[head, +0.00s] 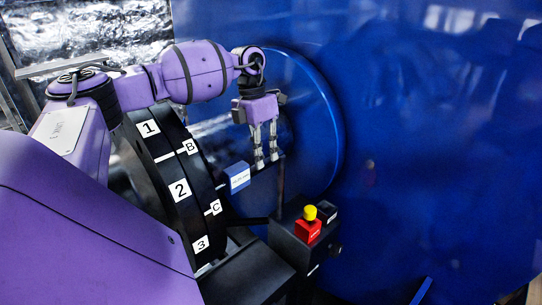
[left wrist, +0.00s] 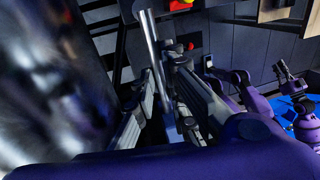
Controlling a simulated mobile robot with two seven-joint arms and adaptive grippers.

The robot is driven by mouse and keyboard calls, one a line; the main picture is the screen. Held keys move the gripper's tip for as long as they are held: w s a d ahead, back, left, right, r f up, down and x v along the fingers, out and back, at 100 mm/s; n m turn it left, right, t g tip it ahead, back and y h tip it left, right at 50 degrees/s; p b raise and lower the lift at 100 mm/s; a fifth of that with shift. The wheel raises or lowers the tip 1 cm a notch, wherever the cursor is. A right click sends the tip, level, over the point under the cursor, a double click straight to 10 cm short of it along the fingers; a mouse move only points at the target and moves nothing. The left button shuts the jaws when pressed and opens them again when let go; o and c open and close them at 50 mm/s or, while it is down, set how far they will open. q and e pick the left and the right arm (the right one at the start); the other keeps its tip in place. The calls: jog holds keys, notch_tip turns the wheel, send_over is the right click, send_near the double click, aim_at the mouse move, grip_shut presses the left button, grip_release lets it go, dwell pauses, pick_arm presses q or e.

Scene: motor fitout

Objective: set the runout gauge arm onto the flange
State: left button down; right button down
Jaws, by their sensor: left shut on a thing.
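My left gripper (head: 266,163) points down in front of the large blue housing, its fingers shut on the gauge arm. The runout gauge arm (head: 252,172) is a thin dark bar with a blue labelled block (head: 237,178) at its left end. In the left wrist view a silver rod (left wrist: 153,50) stands between my left fingers (left wrist: 158,85). The flange (head: 180,185) is a black disc with white labels 1, 2, 3, B and C, just left of the blue block. I cannot tell whether block and flange touch.
A dark box (head: 290,240) below my left gripper bears a red block with a yellow knob (head: 309,220) and a small black block (head: 327,211). The blue housing (head: 430,140) fills the right side. Crinkled silver sheeting (head: 90,35) is at the upper left.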

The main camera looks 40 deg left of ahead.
pick_arm(q)
jog(key=shift+a, duration=0.15)
pick_arm(e)
jog(key=shift+s+d+f, duration=0.1)
jog(key=shift+s+d, duration=0.05)
jog(key=shift+s, duration=0.15)
pick_arm(q)
jog(key=c, duration=1.8)
grip_release()
jog(key=shift+a, duration=0.1)
notch_tip(320, 180, up, 12)
jog(key=a, duration=0.2)
jog(key=shift+a+f, duration=0.1)
jog(key=shift+f, duration=0.05)
pick_arm(e)
jog(key=shift+w, duration=0.1)
